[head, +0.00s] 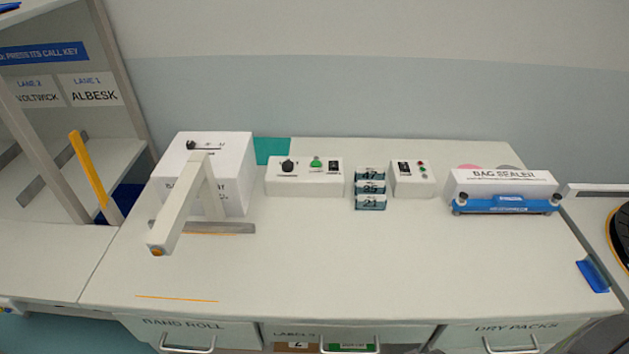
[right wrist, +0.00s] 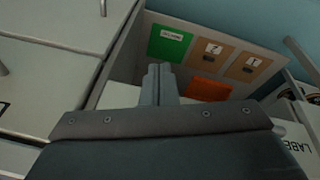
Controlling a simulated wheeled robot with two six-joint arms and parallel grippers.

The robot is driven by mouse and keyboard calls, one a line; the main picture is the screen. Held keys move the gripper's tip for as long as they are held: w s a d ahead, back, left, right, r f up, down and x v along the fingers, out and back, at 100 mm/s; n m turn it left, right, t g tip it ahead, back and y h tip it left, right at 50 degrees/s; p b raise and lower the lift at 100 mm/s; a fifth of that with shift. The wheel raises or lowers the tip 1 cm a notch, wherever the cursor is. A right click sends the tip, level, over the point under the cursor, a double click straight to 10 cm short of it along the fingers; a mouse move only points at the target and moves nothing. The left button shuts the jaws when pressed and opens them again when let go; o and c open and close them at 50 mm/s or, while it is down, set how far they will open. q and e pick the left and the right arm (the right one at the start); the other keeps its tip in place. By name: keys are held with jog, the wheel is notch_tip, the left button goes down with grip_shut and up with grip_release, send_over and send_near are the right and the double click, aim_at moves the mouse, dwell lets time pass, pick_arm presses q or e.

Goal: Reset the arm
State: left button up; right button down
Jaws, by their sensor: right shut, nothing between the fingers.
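A white arm (head: 180,205) stands at the left of the worktop in the head view. It reaches forward from an upright post in front of a white box (head: 235,165), and its near end has an orange-brown tip. The box has a dark knob and small marks on top; the lettering on its front is partly hidden by the arm. My right gripper (right wrist: 158,70) shows in the right wrist view, its fingers together and empty, in front of an opening with coloured cards. No gripper shows in the head view, and my left gripper is in neither view.
A control box (head: 304,176) with a dark knob and green button, small labelled packs (head: 370,189), a smaller box (head: 413,179) and a blue-and-white bag sealer (head: 503,190) stand along the back. The front of the worktop (head: 380,265) is clear. Labelled drawers lie below it.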

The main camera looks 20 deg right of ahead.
jog(key=s+f, duration=0.8)
jog(key=f, duration=0.3)
jog(key=s+a+f+g, duration=0.1)
jog(key=s+f, duration=0.7)
jog(key=f, duration=0.4)
jog(key=shift+s+g+y, duration=0.3)
jog(key=shift+s, duration=0.1)
